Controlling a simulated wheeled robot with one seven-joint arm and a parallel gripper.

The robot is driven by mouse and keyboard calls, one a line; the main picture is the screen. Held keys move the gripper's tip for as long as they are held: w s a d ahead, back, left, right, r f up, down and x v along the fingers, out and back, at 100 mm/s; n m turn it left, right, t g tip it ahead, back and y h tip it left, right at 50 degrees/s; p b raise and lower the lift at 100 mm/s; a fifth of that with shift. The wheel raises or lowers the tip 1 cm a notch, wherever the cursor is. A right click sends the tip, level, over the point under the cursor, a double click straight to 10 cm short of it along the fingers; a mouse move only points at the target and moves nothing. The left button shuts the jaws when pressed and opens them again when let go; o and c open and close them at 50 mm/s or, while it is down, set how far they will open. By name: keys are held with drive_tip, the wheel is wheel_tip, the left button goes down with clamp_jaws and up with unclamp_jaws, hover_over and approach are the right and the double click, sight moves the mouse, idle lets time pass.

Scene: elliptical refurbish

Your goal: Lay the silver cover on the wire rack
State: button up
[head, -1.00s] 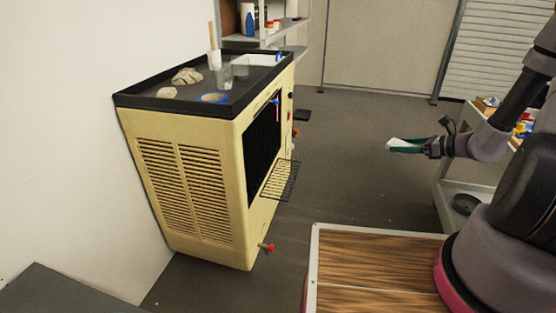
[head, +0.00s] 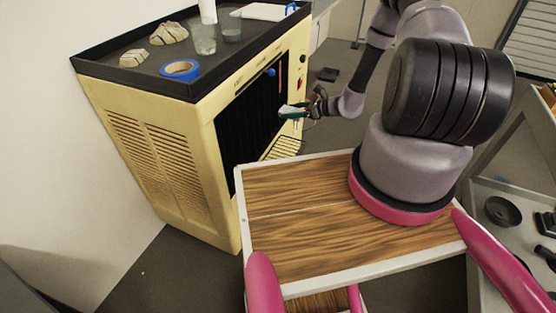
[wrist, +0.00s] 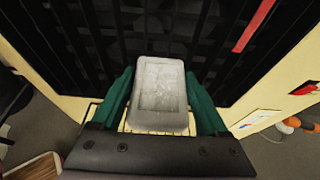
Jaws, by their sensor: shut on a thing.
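The silver cover (wrist: 160,92) is a grey rounded rectangle with a raised inner border. My gripper (wrist: 158,80) is shut on it, with one green finger along each side. In the head view, the gripper (head: 291,110) holds the pale cover in front of the machine's dark grille. The wire rack (head: 284,147) juts from the machine's front, below and apart from the gripper in the head view. In the wrist view, my gripper and the cover hide most of the rack, and only thin bars show beside the fingers.
The cream machine (head: 165,150) has a dark grille (head: 248,120) close in front of the gripper. A red strip (wrist: 255,25) runs down the grille. My wood-topped base stands close to the machine.

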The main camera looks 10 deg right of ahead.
hover_over(281, 156)
drive_tip(key=s, duration=0.2)
wheel_tip(281, 156, down, 12)
drive_tip(key=f, duration=0.6)
drive_tip(key=shift+s+a+f, duration=0.15)
drive_tip(key=shift+s+a, duration=0.15)
drive_tip(key=shift+a, duration=0.1)
drive_tip(key=shift+f, duration=2.2)
drive_tip(key=shift+f, duration=0.15)
drive_tip(key=o, duration=1.6)
drive_tip(key=shift+c, duration=0.2)
